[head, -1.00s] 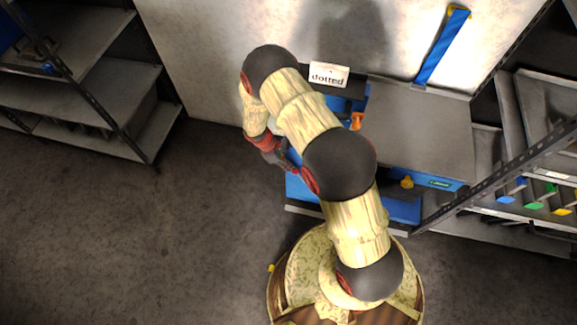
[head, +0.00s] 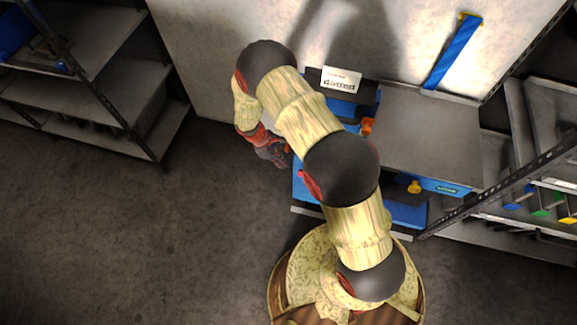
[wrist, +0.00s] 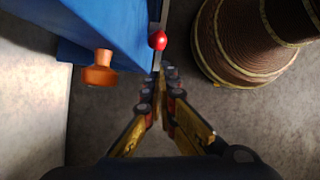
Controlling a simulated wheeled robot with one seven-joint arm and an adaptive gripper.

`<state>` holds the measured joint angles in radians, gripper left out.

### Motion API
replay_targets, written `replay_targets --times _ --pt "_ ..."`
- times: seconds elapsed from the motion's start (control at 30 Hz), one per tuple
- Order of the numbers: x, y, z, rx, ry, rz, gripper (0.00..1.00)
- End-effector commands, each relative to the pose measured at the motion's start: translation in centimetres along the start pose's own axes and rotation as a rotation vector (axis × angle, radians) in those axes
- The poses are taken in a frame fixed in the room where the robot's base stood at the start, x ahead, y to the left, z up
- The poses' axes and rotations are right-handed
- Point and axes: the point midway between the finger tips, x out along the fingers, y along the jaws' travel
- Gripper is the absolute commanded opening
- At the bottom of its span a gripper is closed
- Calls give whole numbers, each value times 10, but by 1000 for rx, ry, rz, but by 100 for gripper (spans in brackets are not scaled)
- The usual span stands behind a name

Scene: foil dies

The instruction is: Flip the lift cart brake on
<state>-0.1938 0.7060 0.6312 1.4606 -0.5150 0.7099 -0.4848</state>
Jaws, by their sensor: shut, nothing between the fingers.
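The blue cart (head: 303,192) stands under and to the right of my arm in the head view, largely hidden by it. Its blue side (wrist: 105,25) fills the upper left of the wrist view. A red ball knob (wrist: 158,41) on a thin metal lever stands at that side's edge; I take it for the brake handle. My gripper (wrist: 163,75) is shut and empty, with its fingertips just below the red ball in the wrist picture; I cannot tell whether they touch the lever. In the head view my gripper (head: 284,157) is at the cart's left side.
An orange knob (wrist: 99,70) sticks out of the blue side. Shelves (head: 105,95) are at left. The floor left of the cart is clear.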

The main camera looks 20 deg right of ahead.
Motion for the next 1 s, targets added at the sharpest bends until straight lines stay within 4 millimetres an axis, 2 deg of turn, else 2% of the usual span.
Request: replay_targets --times 0.03,0.1,0.3,0.77,1.0 --pt "-12 -1 1 -2 1 1 0" --pt "-24 -1 2 -2 -1 1 0" --pt "-46 -1 3 -2 0 0 0" --pt "-50 -1 2 -2 -1 0 0" --pt "-56 -13 -16 -45 -5 17 0"
